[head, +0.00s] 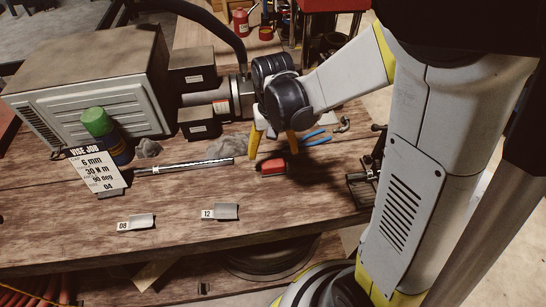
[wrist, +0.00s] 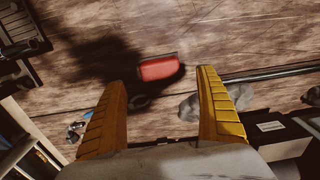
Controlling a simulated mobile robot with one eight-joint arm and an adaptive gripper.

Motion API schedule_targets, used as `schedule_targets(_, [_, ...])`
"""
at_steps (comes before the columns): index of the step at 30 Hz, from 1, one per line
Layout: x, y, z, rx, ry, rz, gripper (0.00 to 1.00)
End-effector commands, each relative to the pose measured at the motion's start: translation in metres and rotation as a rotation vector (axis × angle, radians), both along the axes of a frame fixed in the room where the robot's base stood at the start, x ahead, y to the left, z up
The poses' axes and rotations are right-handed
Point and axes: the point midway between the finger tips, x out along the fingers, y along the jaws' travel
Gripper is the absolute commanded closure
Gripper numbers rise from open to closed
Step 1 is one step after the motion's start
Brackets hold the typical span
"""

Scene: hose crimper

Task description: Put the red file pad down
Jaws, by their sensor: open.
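The red file pad (head: 272,167) lies on the wooden bench (head: 60,225), below my gripper. In the wrist view the pad (wrist: 159,68) lies flat on the wood, beyond the fingertips and between their lines. My gripper (head: 272,155) is open and empty, its two yellow fingers spread apart above the pad. In the wrist view the gripper (wrist: 161,78) shows a wide gap, with neither finger touching the pad.
A metal torque wrench (head: 188,166) and grey rags (head: 222,148) lie to the left. Blue-handled pliers (head: 315,137) lie to the right. Labelled grey pieces (head: 226,212) sit near the front edge. A job card (head: 97,171) and green-capped can (head: 105,135) stand by the grey machine (head: 95,80).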

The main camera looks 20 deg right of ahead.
Motion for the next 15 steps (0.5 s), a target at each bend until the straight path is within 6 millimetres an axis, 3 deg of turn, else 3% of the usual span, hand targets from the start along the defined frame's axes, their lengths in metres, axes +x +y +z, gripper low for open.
schedule_targets(1, [0.0,0.0,0.015,0.0,0.0,0.0,0.16])
schedule_targets(6, [0.0,0.0,0.045,0.0,0.0,0.0,0.16])
schedule_targets(15, [-0.01,0.0,0.078,0.0,-0.056,0.018,0.16])
